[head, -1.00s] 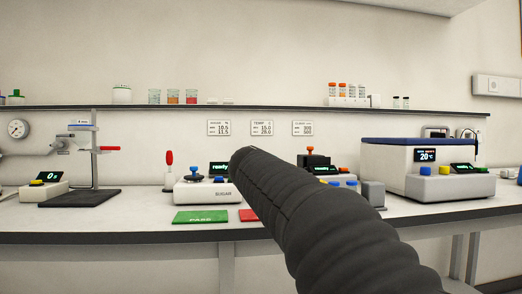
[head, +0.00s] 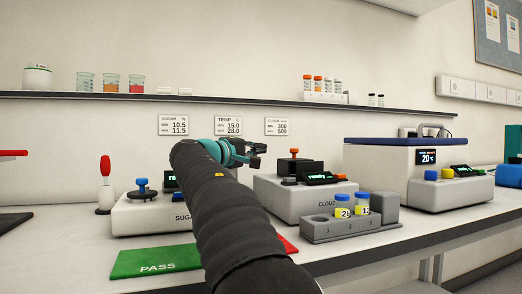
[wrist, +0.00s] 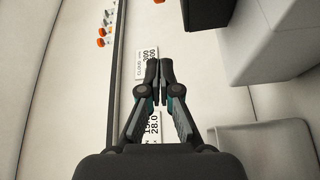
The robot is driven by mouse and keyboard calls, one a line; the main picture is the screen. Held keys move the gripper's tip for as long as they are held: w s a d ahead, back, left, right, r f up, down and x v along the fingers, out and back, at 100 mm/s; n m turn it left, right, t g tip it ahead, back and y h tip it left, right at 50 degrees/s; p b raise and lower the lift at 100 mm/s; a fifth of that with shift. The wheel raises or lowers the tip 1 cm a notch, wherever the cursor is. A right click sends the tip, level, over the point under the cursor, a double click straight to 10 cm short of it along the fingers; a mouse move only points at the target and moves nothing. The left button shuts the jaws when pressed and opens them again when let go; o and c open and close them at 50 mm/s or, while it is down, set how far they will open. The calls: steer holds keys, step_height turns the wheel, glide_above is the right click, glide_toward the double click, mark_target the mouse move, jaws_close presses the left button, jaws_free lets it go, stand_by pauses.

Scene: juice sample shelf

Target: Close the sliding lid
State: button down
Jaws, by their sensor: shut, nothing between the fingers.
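The cloud meter (head: 285,198) is a pale box on the bench with a raised black housing (head: 300,170). An orange knob (head: 294,153) stands on top of the housing, seemingly on its sliding lid; how far the lid is open I cannot tell. My gripper (head: 262,154) is shut and empty, left of the knob and apart from it, above the gap between the meters. In the wrist view my gripper's (wrist: 159,72) fingertips are together, and the black housing (wrist: 207,12) shows at the top edge, cut off.
A grey rack (head: 322,232) with blue-capped vials stands at the bench's front, right of my arm. The sugar meter (head: 150,215) is at left, with a green PASS mat (head: 155,262) before it. A blue-lidded bath (head: 385,165) stands right. A shelf (head: 230,102) runs behind, above my gripper.

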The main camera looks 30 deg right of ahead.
steer(key=p+x, duration=0.1)
steer(key=x, duration=0.7)
steer(key=shift+d+r, duration=0.1)
steer(key=shift+d, duration=0.2)
steer(key=shift+s+a+b, duration=0.25)
steer(key=shift+s+b, duration=0.05)
steer(key=shift+s, duration=0.65)
steer(key=shift+s+a+f, duration=0.1)
steer(key=shift+s+f, duration=0.1)
steer(key=shift+s, duration=0.3)
steer(key=shift+s+f, duration=0.2)
steer(key=shift+s, duration=0.3)
